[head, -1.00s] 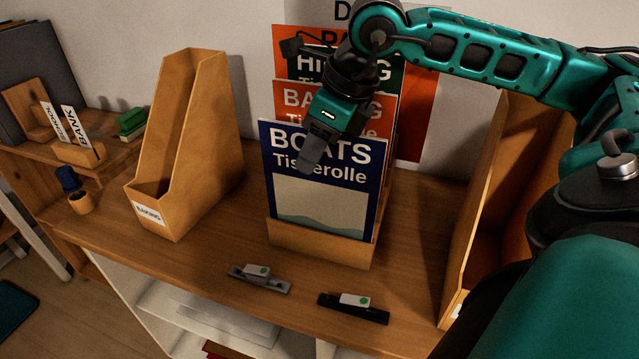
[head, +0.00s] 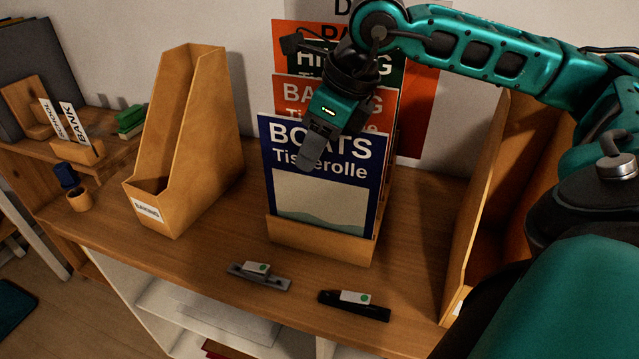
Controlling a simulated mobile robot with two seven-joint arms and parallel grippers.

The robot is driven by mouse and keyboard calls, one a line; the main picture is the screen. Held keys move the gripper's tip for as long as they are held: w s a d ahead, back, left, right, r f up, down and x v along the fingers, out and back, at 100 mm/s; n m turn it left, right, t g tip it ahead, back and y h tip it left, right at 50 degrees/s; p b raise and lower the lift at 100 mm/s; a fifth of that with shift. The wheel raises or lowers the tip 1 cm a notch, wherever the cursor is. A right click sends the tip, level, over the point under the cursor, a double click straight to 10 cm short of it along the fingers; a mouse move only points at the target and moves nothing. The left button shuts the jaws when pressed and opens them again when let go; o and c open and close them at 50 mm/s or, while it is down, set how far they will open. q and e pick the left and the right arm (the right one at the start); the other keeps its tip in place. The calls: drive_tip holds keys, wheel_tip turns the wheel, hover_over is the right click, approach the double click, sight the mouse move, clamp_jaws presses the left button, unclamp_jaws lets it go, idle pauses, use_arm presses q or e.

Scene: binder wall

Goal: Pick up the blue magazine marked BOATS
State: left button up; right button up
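The blue magazine marked BOATS (head: 318,205) stands upright at the front of a low wooden holder (head: 318,240) on the shelf top. An orange magazine (head: 290,92) and a dark green one marked HIKING (head: 390,72) stand behind it. My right gripper (head: 309,160) reaches down over the top edge of the blue magazine. One grey finger lies in front of its cover, across the title. The other finger is hidden, so I cannot tell whether the gripper is open or shut on the magazine. My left gripper is not in view.
A wooden binder box marked BAKING (head: 180,150) stands left of the holder. Another wooden box (head: 490,200) stands to the right, partly behind my arm. Two small clip-like items, one grey (head: 260,278) and one black (head: 353,305), lie near the front edge.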

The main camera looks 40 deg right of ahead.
drive_tip(key=shift+c, duration=0.4)
clamp_jaws()
idle(0.9)
